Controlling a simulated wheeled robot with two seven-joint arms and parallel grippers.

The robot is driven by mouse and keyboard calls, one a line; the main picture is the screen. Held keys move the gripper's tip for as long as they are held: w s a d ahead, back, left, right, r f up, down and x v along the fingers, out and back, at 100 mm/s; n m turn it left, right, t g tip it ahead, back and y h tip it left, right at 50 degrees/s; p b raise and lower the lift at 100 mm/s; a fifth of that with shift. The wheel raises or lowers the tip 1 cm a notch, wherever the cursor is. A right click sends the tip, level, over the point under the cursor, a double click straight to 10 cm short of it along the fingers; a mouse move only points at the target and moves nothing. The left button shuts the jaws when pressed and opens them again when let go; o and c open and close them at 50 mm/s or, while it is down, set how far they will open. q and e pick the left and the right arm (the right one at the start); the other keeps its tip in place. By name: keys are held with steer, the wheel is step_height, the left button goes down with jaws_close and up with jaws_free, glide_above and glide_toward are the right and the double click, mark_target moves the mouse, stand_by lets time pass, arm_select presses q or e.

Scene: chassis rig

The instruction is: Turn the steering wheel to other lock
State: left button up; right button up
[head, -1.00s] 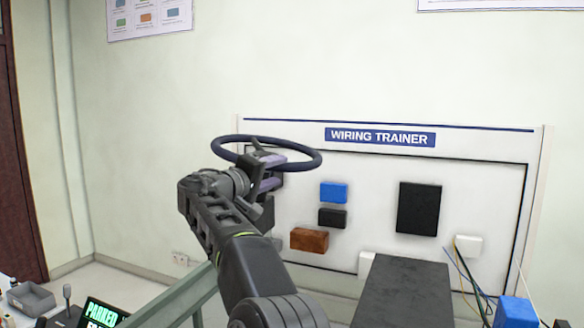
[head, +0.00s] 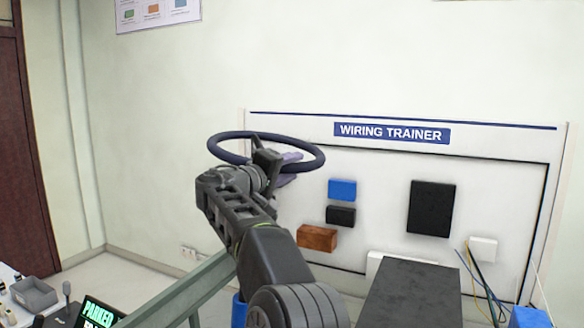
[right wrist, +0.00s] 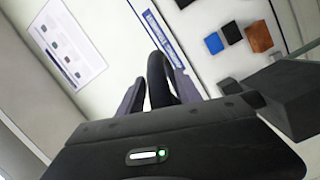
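The steering wheel (head: 222,162) is a dark ring seen at a slant, left of the wiring trainer panel in the head view. My right gripper (head: 288,168) is at the near side of the ring, with its two purple-grey fingers pointing right across it and a gap showing between them. In the right wrist view, the dark curved rim (right wrist: 158,82) passes between the fingertips, close to both; firm contact on both sides is not clear. My right arm hides the wheel's near rim, hub and most of the column. My left gripper is not in view.
The wiring trainer panel (head: 500,150) stands behind and right, bearing coloured blocks. A dark box (head: 410,295) is in front of it, with wires to its right. A green-grey rail (head: 190,292), a screen reading PARKED (head: 95,312) and a grey tray (head: 35,292) are lower left.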

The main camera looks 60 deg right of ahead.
jaws_close()
stand_by(1.2)
